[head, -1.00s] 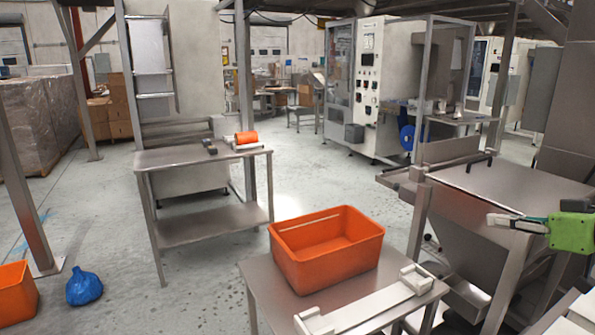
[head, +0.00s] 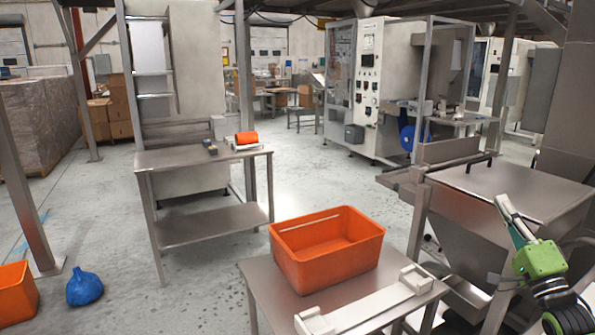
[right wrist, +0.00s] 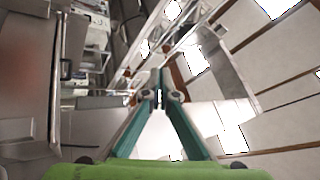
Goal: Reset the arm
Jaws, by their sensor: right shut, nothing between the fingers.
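My right gripper (head: 504,204) is at the right of the head view, a green body with grey fingers that point up and to the left. It is in front of the steel hopper. In the right wrist view its teal fingers (right wrist: 159,92) meet at the tips, shut with nothing between them. My left gripper is not in view.
An orange crate (head: 330,268) stands on a steel table (head: 258,277) with a white bracketed rail (head: 365,307). The steel hopper (head: 470,222) is close to my right arm. Another steel table (head: 183,156) stands behind. A blue bag (head: 84,288) and another orange crate (head: 17,294) are at left.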

